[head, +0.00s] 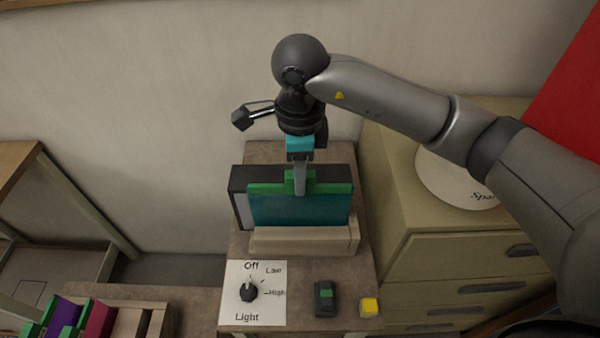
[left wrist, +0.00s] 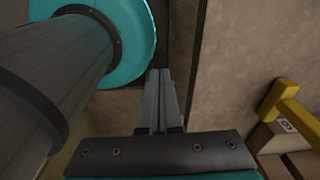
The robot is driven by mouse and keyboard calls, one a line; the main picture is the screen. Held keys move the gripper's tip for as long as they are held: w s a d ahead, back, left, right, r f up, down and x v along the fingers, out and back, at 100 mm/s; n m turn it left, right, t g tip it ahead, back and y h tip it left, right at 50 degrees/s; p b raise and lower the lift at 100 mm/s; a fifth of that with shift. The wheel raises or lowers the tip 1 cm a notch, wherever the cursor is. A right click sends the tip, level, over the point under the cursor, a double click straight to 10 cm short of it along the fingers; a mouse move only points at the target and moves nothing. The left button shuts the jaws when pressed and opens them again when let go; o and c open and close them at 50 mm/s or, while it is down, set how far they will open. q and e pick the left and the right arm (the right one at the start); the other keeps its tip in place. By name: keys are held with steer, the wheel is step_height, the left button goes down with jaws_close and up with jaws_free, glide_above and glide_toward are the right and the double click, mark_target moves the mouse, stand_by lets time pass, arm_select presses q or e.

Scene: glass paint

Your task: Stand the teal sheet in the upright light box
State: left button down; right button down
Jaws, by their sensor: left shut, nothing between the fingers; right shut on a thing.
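The teal sheet (head: 298,210) stands roughly upright in the head view, with a green strip along its top edge. My right gripper (head: 300,184) comes down from above and is shut on the green tab at the middle of that edge. The upright light box (head: 238,178) stands directly behind the sheet, with a dark frame and a pale face showing at the left. A beige ledge (head: 300,241) at the front hides the sheet's lower edge, so I cannot tell whether it is seated. My left gripper (left wrist: 161,78) is shut and empty in the left wrist view.
A light dial (head: 249,291) on a white card, a dark block with a green patch (head: 325,298) and a yellow block (head: 369,307) lie in front. A rack of coloured sheets (head: 97,320) is at lower left. A drawer cabinet (head: 440,261) stands right.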

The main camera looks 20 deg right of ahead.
steer(key=shift+w+d+f+b, duration=0.1)
steer(key=shift+w+f+b, duration=0.1)
steer(key=shift+w+b, duration=0.3)
stand_by(0.7)
steer(key=shift+s, duration=0.15)
steer(key=c, duration=0.8)
jaws_free()
steer(key=shift+f, duration=0.1)
steer(key=shift+o, duration=1.4)
steer(key=o, duration=0.5)
steer(key=shift+r+p, duration=1.9)
steer(key=shift+r, duration=1.65)
